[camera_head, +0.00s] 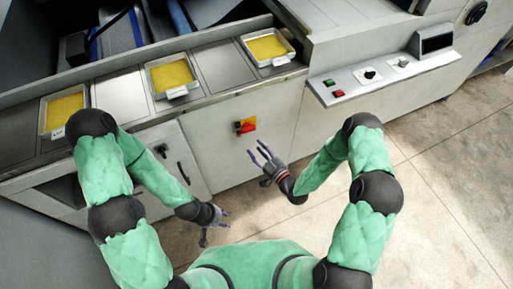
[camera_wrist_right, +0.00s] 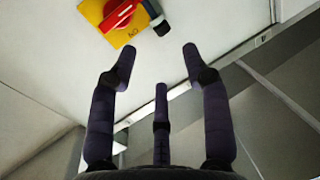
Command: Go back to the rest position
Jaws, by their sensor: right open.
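My right gripper (camera_head: 262,158) is in front of the machine's lower panel, just below and right of the red and yellow rotary switch (camera_head: 245,126) in the head view. In the right wrist view my right gripper (camera_wrist_right: 157,70) has its dark fingers spread apart with nothing between them. The switch (camera_wrist_right: 118,15) shows beyond the fingertips at the top, apart from them. My left gripper (camera_head: 216,226) hangs lower, over the floor in front of the cabinet. Its fingers are spread and hold nothing visible.
The grey machine (camera_head: 226,150) spans the back. Shallow trays with yellow contents (camera_head: 172,76) sit along its top. A control panel (camera_head: 383,76) with green and red buttons juts out at right. A black door handle (camera_head: 183,173) is near my left forearm. Tiled floor (camera_head: 440,200) is clear at right.

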